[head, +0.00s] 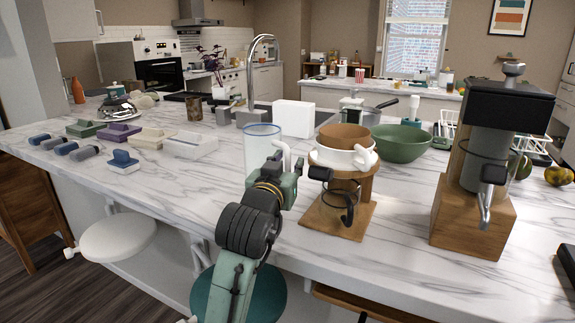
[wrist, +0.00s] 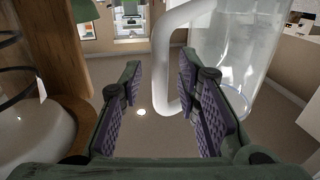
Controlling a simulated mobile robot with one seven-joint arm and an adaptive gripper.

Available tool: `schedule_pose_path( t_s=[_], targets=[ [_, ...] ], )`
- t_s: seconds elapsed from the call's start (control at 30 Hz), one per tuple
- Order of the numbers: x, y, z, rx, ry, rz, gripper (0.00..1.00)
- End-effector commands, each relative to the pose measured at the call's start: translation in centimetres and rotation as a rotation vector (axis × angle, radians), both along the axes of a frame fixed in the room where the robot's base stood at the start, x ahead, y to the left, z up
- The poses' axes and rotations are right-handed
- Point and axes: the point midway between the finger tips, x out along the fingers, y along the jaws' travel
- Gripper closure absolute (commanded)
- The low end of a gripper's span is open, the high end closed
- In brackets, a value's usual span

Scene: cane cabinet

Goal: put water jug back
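The water jug (head: 262,143) is a clear glass cylinder with a bluish rim and a white handle (head: 285,153). It is upright at the counter, left of the coffee dripper; my arm hides its lower part. In the wrist view the jug (wrist: 228,55) is at the upper right, and its white handle (wrist: 163,65) runs down between my fingers. My gripper (wrist: 161,75) is open, its two purple-padded fingers apart on either side of the handle. A gap shows between the left finger and the handle. In the head view my gripper (head: 297,172) is beside the jug's handle.
A wooden dripper stand (head: 340,218) with a white cup stands close on the right, partly behind my gripper. A coffee grinder (head: 480,170) is farther right. A green bowl (head: 402,143) and white box (head: 293,118) are behind. Butter dishes (head: 122,133) are at left.

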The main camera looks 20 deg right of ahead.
Motion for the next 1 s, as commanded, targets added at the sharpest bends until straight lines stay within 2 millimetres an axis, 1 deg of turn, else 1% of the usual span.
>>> schedule_pose_path(
  t_s=[0.13, 0.23, 0.37, 0.6, 0.7, 0.8, 1.0],
  targets=[
    [0.0, 0.0, 0.6, 0.000, -0.001, 0.000, 0.70],
    [-0.8, 0.7, 0.3, -0.001, -0.003, 0.001, 0.70],
    [-2.7, 2.4, 0.2, -0.002, -0.004, 0.002, 0.70],
    [-6.7, 5.8, 0.3, -0.001, -0.004, 0.002, 0.70],
    [-7.9, 6.7, 0.3, -0.002, -0.004, 0.001, 0.70],
    [-8.7, 7.4, 0.4, -0.002, -0.002, 0.000, 0.70],
    [-9.2, 7.8, 0.4, 0.000, 0.000, 0.001, 0.70]
  ],
)
